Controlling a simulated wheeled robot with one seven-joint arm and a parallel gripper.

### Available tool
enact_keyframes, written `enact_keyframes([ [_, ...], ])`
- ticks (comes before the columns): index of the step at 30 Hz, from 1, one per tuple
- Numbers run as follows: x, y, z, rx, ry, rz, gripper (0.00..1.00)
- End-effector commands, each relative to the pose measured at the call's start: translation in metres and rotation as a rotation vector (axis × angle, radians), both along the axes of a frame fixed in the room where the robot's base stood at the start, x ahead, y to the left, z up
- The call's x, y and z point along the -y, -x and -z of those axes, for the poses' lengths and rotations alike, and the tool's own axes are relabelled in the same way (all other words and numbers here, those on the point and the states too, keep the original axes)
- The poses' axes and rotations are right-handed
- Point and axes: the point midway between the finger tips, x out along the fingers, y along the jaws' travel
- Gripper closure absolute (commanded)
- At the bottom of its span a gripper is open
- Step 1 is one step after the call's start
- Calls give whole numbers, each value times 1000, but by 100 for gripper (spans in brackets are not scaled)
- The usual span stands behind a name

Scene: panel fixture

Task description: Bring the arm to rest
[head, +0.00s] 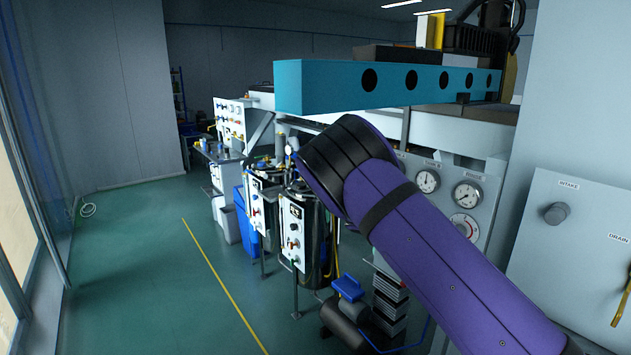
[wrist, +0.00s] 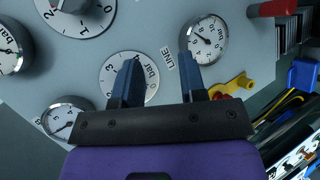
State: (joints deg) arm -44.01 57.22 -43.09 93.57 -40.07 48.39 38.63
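My purple arm (head: 425,235) reaches up from the lower right of the head view and bends at a black joint in front of the gauge panel. My gripper is hidden in the head view. In the wrist view my gripper (wrist: 158,62) has its two dark fingers apart, with nothing held between them. The fingers point toward the grey gauge panel (wrist: 165,22). A white bar dial (wrist: 143,72) lies behind the left finger, and a round gauge (wrist: 206,38) is by the right finger. Whether the fingertips touch the panel, I cannot tell.
A teal beam (head: 385,84) runs above my arm. A white cabinet (head: 570,260) with a knob and a yellow handle stands at right. Tanks (head: 296,235) stand behind the arm. A yellow valve handle (wrist: 232,88) sticks out near the gripper. The green floor (head: 150,270) at left is open.

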Motion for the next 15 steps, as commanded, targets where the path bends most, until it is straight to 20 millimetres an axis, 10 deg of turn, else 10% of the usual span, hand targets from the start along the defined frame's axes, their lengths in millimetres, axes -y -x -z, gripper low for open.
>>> enact_keyframes([
  [15, 54, 96, -93, -39, -454, 181, 62],
])
